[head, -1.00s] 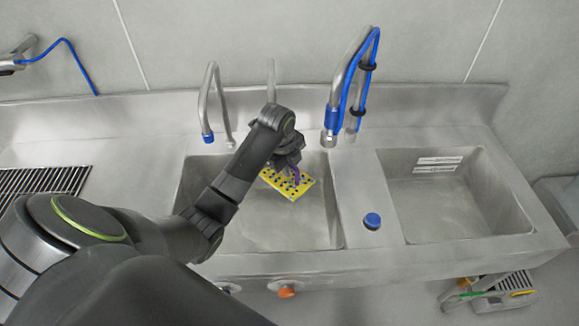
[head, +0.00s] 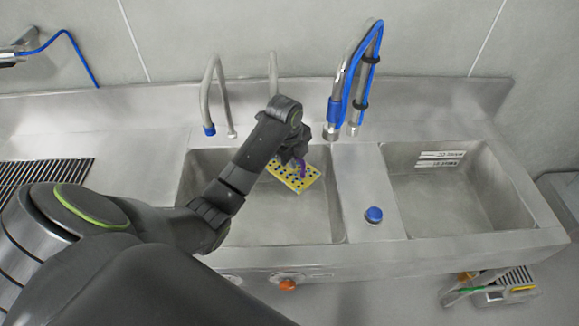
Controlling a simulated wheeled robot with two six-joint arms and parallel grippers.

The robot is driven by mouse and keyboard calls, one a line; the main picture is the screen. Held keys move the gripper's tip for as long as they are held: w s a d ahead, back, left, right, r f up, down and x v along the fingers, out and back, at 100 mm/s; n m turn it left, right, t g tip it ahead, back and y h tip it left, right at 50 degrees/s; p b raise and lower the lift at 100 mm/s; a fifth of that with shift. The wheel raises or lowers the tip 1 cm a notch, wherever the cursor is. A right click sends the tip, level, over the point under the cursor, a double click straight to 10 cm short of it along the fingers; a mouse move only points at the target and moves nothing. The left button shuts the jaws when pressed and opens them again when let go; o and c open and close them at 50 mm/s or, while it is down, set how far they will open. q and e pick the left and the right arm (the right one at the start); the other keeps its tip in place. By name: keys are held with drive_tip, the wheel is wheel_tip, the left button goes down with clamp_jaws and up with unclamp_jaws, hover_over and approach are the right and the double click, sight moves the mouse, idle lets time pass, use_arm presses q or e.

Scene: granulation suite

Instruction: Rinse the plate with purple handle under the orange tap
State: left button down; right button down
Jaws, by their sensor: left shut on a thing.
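A yellow plate (head: 291,179) with dark dots is over the left sink basin (head: 265,222), tilted in the view. Its purple handle (head: 303,168) rises from its upper side. My left gripper (head: 300,160) is shut on the purple handle, its fingertips partly hidden by the wrist. I cannot tell the plate's height above the basin floor. A grey tap (head: 273,75) stands behind my wrist, its lower end hidden; I see no orange on it. An orange knob (head: 287,284) is on the sink's front panel. My right gripper is not in view.
A curved tap with a blue tip (head: 209,129) is at the left. A tap with a blue hose (head: 336,108) stands at the right. A blue button (head: 374,214) sits between the basins. The right basin (head: 445,205) looks empty.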

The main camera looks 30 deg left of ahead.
sight(285, 182)
use_arm(q)
drive_tip(key=shift+s+a, duration=0.15)
drive_tip(key=shift+a, duration=0.3)
idle(0.4)
drive_tip(key=shift+s+d, duration=0.45)
drive_tip(key=shift+s, duration=0.85)
drive_tip(key=shift+s+d, duration=0.4)
drive_tip(key=shift+s, duration=0.85)
drive_tip(key=shift+s+d, duration=0.45)
drive_tip(key=shift+s, duration=0.85)
